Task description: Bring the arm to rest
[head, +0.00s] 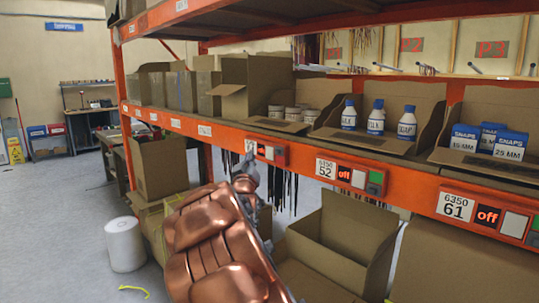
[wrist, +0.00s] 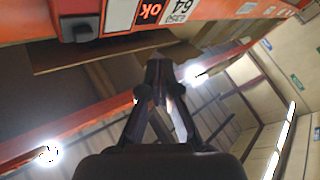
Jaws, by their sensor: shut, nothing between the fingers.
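My arm, with copper-coloured links, reaches up from the bottom of the head view. My gripper (head: 246,162) is at its far end, just in front of the orange shelf beam (head: 210,131). In the wrist view my gripper (wrist: 158,70) has its dark fingers together, with nothing between them.
Above the beam stand open boxes with white bottles (head: 376,120), jars (head: 290,113) and blue-white SNAPS packs (head: 463,138). Open cardboard boxes (head: 340,240) fill the level below. Grey floor (head: 60,215) lies open there.

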